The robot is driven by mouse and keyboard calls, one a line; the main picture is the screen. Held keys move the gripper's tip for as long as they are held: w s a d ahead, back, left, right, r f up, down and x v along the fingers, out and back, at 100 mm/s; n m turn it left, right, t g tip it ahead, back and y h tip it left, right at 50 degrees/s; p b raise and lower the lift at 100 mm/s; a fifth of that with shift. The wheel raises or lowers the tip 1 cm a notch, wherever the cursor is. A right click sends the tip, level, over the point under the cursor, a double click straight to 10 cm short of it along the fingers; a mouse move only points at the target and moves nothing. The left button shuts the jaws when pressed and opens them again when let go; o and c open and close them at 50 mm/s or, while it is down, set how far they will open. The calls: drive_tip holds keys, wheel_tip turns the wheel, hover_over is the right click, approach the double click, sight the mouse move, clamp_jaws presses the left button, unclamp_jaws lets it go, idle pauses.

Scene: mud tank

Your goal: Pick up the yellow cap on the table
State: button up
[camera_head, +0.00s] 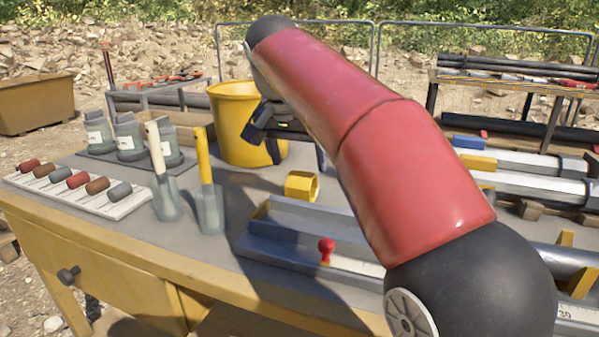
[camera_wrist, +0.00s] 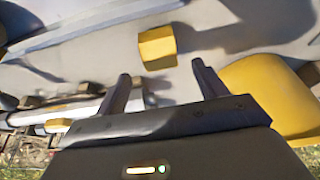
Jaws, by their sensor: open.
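The yellow cap (camera_head: 301,186) lies on the grey tabletop, with its round opening showing in the head view. It sits right of the yellow bucket and behind the blue-grey tray. In the wrist view the yellow cap (camera_wrist: 157,48) is beyond the fingertips, roughly centred between them and not touching. My gripper (camera_wrist: 160,72) is open and empty. In the head view my gripper (camera_head: 296,160) hangs above the table in front of the bucket, behind and above the cap. Part of it is hidden by my red arm.
The yellow bucket (camera_head: 232,105) stands close to my gripper. Two trowels (camera_head: 208,200) stand upright to the left. A blue-grey tray (camera_head: 270,248) with a red-knobbed piece (camera_head: 326,250) is in front of the cap. Several jars (camera_head: 130,135) and a core-sample strip (camera_head: 120,205) are further left.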

sight(302, 174)
drive_tip(key=shift+w+f, duration=0.25)
drive_tip(key=shift+w, duration=0.05)
drive_tip(key=b+x, duration=0.1)
drive_tip(key=x, duration=0.6)
drive_tip(key=shift+d+f, duration=0.1)
drive_tip(key=shift+f, duration=0.05)
drive_tip(key=c, duration=1.1)
drive_tip(key=shift+o, duration=0.2)
drive_tip(key=shift+r, duration=0.2)
